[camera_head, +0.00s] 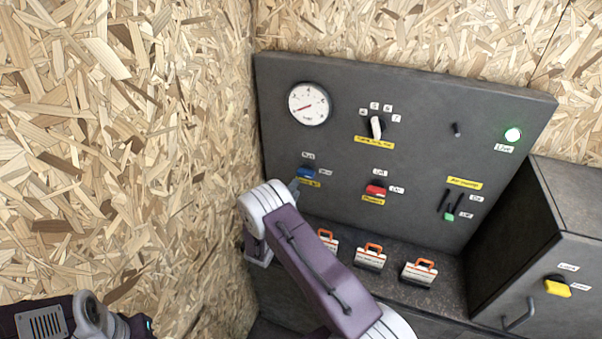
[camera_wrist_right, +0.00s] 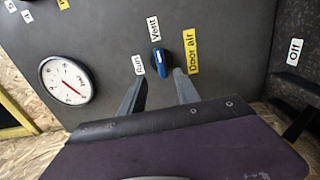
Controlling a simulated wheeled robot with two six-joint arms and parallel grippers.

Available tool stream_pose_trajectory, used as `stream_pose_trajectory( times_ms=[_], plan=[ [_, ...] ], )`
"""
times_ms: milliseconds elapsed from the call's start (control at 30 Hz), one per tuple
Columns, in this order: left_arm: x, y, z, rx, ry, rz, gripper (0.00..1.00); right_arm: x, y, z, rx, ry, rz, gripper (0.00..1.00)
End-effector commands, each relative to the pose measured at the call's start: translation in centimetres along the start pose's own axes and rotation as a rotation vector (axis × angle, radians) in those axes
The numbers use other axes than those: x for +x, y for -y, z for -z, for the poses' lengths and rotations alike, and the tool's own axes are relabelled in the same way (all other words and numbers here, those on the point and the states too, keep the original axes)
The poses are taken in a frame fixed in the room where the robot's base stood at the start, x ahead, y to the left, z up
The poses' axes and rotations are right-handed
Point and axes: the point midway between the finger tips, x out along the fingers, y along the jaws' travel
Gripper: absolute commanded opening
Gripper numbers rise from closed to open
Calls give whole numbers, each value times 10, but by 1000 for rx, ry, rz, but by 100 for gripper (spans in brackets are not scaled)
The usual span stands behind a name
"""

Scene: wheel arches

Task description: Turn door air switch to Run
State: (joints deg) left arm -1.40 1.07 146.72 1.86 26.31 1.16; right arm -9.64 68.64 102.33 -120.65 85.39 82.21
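The blue door air switch (camera_head: 306,172) is on the left of the grey panel, with the Run label above it, Vent to its right and a yellow Door air label below. In the right wrist view the blue knob (camera_wrist_right: 160,62) has its pale mark toward Vent (camera_wrist_right: 153,28), and Run (camera_wrist_right: 138,65) is at its left. My right gripper (camera_head: 297,185) is just in front of the switch. In the wrist view its two fingers (camera_wrist_right: 160,78) are apart, with the knob beyond and between their tips. I cannot tell whether they touch it. Only my left arm shows, at lower left; its fingers are not visible.
A gauge (camera_head: 309,104), a white rotary knob (camera_head: 376,127), a red switch (camera_head: 375,190) and a lit green lamp (camera_head: 513,134) are on the panel. A chipboard wall (camera_head: 190,150) is close at left; a box with a yellow switch (camera_head: 557,288) is at right.

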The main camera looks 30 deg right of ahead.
Motion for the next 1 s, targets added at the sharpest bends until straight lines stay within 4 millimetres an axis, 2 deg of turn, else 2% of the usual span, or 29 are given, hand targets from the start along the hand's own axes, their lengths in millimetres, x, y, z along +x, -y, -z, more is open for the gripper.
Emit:
stream_pose_trajectory(
  times_ms=[200,333,500,700,833,1000],
  plan=[
    [-16,0,2,0,-1,0,36,47,-3,-2,2,5,-1,38],
    [-20,0,2,0,-1,0,36,67,-2,-2,1,4,-1,38],
    [-21,0,2,0,-1,0,36,77,-1,-1,0,2,0,38],
    [-20,0,2,0,-1,0,36,78,-1,-1,0,2,0,38],
    [-20,0,2,0,-1,0,36,77,-1,-1,0,2,1,2],
    [-20,0,2,0,-1,0,36,77,0,-1,-1,2,1,0]
  ],
)
